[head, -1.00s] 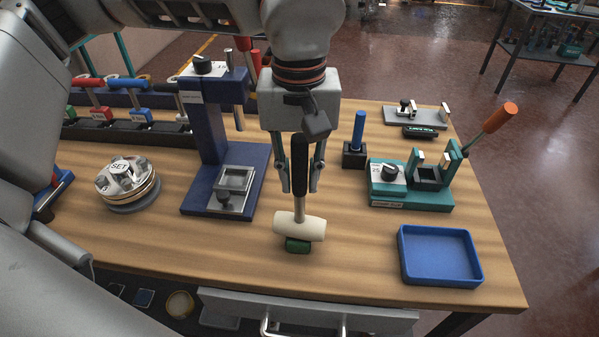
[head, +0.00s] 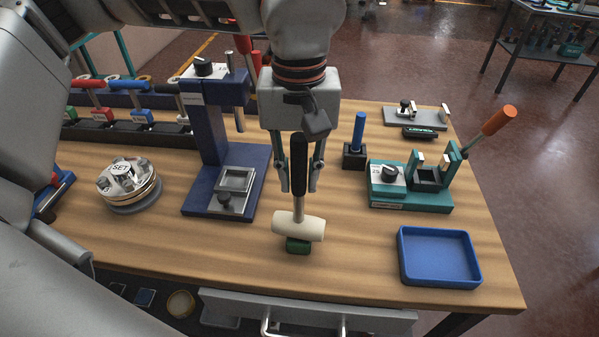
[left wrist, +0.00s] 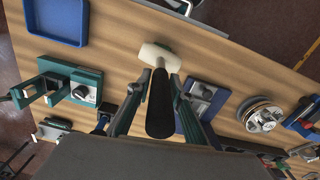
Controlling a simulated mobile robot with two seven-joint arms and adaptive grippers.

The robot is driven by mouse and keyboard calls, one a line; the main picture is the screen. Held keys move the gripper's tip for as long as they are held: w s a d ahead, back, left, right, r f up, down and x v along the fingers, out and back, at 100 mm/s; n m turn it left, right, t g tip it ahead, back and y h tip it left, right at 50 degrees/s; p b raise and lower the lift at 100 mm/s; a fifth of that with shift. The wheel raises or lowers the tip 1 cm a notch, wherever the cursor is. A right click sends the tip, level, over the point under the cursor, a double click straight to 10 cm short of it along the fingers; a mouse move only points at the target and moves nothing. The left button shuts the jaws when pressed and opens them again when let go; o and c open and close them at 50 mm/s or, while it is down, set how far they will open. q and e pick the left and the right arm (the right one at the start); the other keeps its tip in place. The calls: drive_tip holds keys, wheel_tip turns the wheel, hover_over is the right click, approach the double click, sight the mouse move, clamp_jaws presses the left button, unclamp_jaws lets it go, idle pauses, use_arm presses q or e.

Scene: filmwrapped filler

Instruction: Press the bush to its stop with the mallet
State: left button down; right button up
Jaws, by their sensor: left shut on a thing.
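My left gripper (head: 301,184) is shut on the black handle of the mallet (head: 299,226), which hangs upright with its cream head down. The mallet also shows in the left wrist view (left wrist: 160,57), handle toward the camera. A small green block (head: 298,246) lies right under the mallet head; whether the two touch I cannot tell. A blue press (head: 207,135) with a clamp plate at its foot stands left of the gripper. A teal fixture (head: 412,197) with an orange-handled lever stands to the right. I cannot make out the bush for certain. My right gripper is not in view.
A blue tray (head: 438,281) sits at the front right of the wooden table (head: 360,275). A silver SET dial (head: 130,184) is at the left. A black block with a blue pin (head: 355,155) stands behind the gripper. Table around the mallet is clear.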

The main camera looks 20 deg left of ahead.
sight(300, 153)
use_arm(q)
drive_tip(key=shift+r+p, duration=1.5)
drive_tip(key=shift+r, duration=0.7)
drive_tip(key=shift+w, duration=0.2)
